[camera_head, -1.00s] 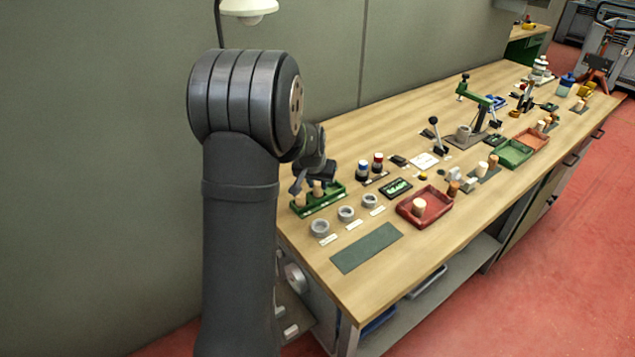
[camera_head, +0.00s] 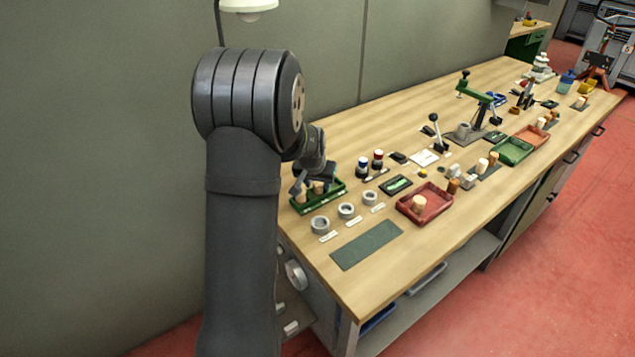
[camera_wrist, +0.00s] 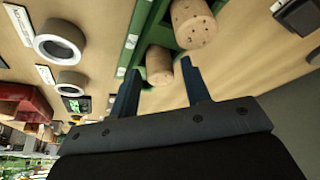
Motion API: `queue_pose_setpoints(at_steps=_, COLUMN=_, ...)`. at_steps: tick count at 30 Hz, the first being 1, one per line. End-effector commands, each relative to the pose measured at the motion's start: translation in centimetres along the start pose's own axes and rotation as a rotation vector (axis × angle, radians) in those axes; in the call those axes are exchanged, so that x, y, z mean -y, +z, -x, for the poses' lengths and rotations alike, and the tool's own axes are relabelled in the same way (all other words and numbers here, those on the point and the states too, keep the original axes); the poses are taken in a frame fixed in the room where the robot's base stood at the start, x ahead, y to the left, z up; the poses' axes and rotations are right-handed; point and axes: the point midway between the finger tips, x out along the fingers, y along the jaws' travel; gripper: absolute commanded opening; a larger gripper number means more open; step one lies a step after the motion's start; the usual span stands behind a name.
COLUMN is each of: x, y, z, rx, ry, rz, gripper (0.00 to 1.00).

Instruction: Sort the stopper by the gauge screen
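The green rack (camera_head: 330,203) at the near left of the bench holds cork stoppers, partly hidden by my gripper in the head view. In the wrist view, one cork stopper (camera_wrist: 159,67) lies between and just beyond the open fingertips of my gripper (camera_wrist: 160,78). A larger-looking speckled cork (camera_wrist: 194,24) stands beside it in the rack (camera_wrist: 150,25). I cannot tell whether a finger touches either cork. The gauge screen (camera_head: 397,185) is a small dark panel with a bright green mark, too small to read. A red tray (camera_head: 410,213) holds one cork (camera_head: 418,202).
Three grey rings (camera_head: 320,224) with white labels stand before the rack. A dark green mat (camera_head: 366,245) lies near the front edge. Two capped bottles (camera_head: 378,159) stand behind the screen. A green tray (camera_head: 514,151) and an orange tray (camera_head: 531,137) are farther right, near a lever press (camera_head: 478,105).

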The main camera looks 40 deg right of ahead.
Motion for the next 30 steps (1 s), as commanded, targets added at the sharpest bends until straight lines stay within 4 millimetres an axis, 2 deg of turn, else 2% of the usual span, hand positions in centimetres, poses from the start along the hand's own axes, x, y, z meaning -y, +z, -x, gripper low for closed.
queue_pose_setpoints(at_steps=10, x=0.0, y=0.0, z=0.1, rx=0.000, ry=0.000, rz=0.000, gripper=0.52)
queue_pose_setpoints(at_steps=14, x=0.0, y=-0.1, z=1.0, rx=-0.001, ry=0.000, rz=0.000, gripper=0.52)
queue_pose_setpoints(at_steps=20, x=0.0, y=-0.1, z=4.5, rx=-0.004, ry=-0.001, rz=0.000, gripper=0.52)
queue_pose_setpoints(at_steps=30, x=0.0, y=-0.1, z=11.8, rx=-0.005, ry=0.000, rz=0.000, gripper=0.52)
